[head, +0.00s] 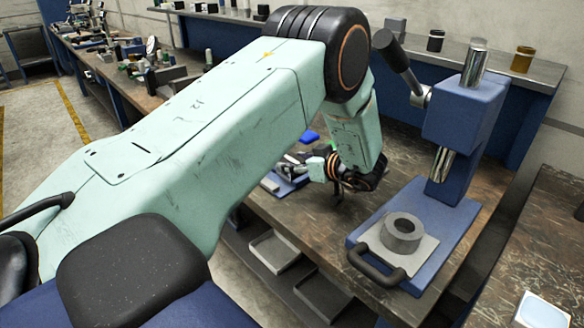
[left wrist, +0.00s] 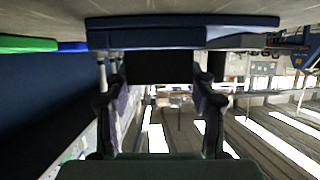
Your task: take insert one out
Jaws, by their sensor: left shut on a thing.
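My left gripper (head: 318,168) reaches down behind my forearm to the workbench, beside a small blue holder (head: 287,185) with grey parts. In the left wrist view the two fingers (left wrist: 160,105) stand apart on either side of a dark, square-faced piece (left wrist: 160,67), and the gripper is shut on it. The piece sits right under a wide blue bar (left wrist: 180,32) at the top of that view. I cannot tell whether this piece is insert one, or whether it is still seated. My right gripper is in neither view.
A blue arm press (head: 464,112) stands to the right on the bench, with a grey ring (head: 403,232) on a handled plate (head: 424,254) on its base. A blue block (head: 310,136) lies behind the gripper. Grey trays (head: 273,250) sit below the bench top.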

